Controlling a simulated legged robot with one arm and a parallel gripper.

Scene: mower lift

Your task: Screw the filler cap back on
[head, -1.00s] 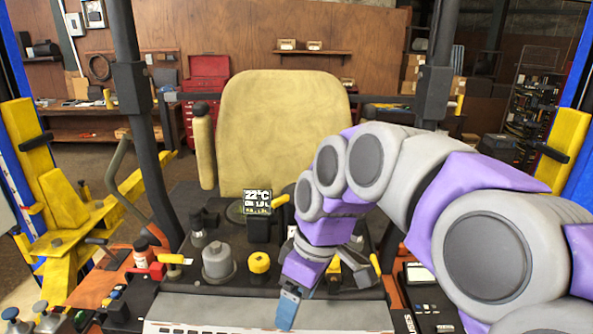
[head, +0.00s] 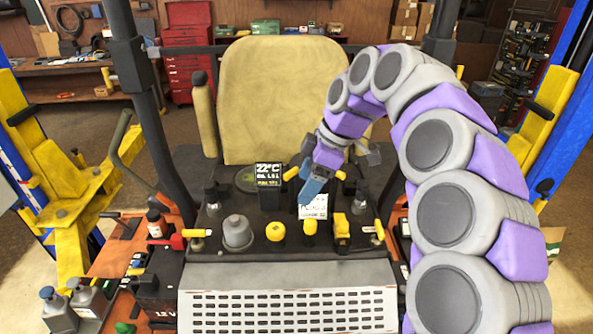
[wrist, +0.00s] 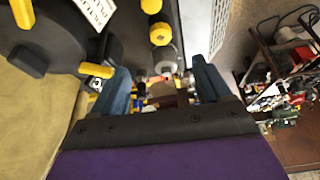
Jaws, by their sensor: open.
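A yellow round cap (head: 275,231) stands upright on the dark deck in front of the seat. It also shows near the top of the wrist view (wrist: 161,33). A grey round fitting with a small top (head: 237,232) stands just left of it, and it shows in the wrist view (wrist: 167,60) too. I cannot tell which of these is the filler cap or its neck. My gripper (head: 312,190) is above the deck, right of the display and apart from both parts. Its blue fingers (wrist: 161,85) are spread in the wrist view with nothing held between them.
A small display (head: 269,186) stands close left of my gripper. A white label card (head: 313,207), a yellow knob (head: 310,227) and a yellow valve-like part (head: 341,230) are near it. The seat (head: 275,95) rises behind. A slotted grille (head: 285,312) lies in front. Posts flank the deck.

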